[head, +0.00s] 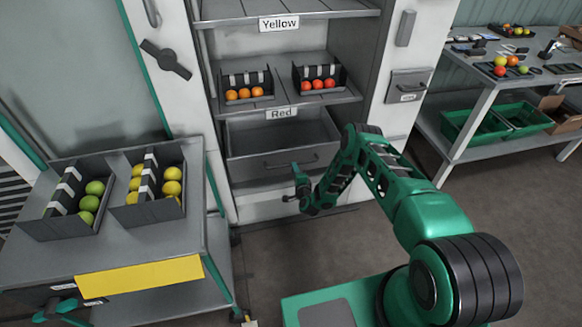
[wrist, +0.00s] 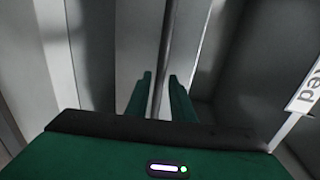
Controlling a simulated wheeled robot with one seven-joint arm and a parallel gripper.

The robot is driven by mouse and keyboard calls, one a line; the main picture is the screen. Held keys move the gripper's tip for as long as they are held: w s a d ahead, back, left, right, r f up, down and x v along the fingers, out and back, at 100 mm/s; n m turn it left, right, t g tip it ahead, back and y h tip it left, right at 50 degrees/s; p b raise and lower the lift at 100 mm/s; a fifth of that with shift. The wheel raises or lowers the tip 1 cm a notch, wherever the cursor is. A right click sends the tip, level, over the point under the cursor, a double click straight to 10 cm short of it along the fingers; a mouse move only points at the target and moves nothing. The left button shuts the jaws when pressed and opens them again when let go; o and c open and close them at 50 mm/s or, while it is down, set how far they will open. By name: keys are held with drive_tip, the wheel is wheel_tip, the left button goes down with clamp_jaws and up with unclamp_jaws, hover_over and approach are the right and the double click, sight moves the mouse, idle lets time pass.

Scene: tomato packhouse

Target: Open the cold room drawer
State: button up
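The cold room drawer (head: 255,163) is the grey box under the "Red" label. It stands out from the cabinet, and its empty inside shows from above. Its dark bar handle (head: 305,162) is on the front panel. My gripper (head: 298,172) is just in front of that panel, by the handle. In the wrist view its two green fingers (wrist: 160,92) are apart, one on each side of a thin grey bar (wrist: 164,55). I see gaps beside the bar; whether it is the handle or the drawer's edge is hard to tell.
Shelves above hold trays of orange (head: 245,94) and red tomatoes (head: 318,84). A cart (head: 195,238) with green and yellow tomatoes stands at left. A bench (head: 475,100) with green crates (head: 485,130) stands at right. Floor is free between drawer and bench.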

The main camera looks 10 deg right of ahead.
drive_tip(key=shift+w+f, duration=0.25)
drive_tip(key=shift+w, duration=0.9)
drive_tip(key=shift+w+f, duration=0.25)
drive_tip(key=shift+w, duration=0.9)
drive_tip(key=shift+c, duration=0.4)
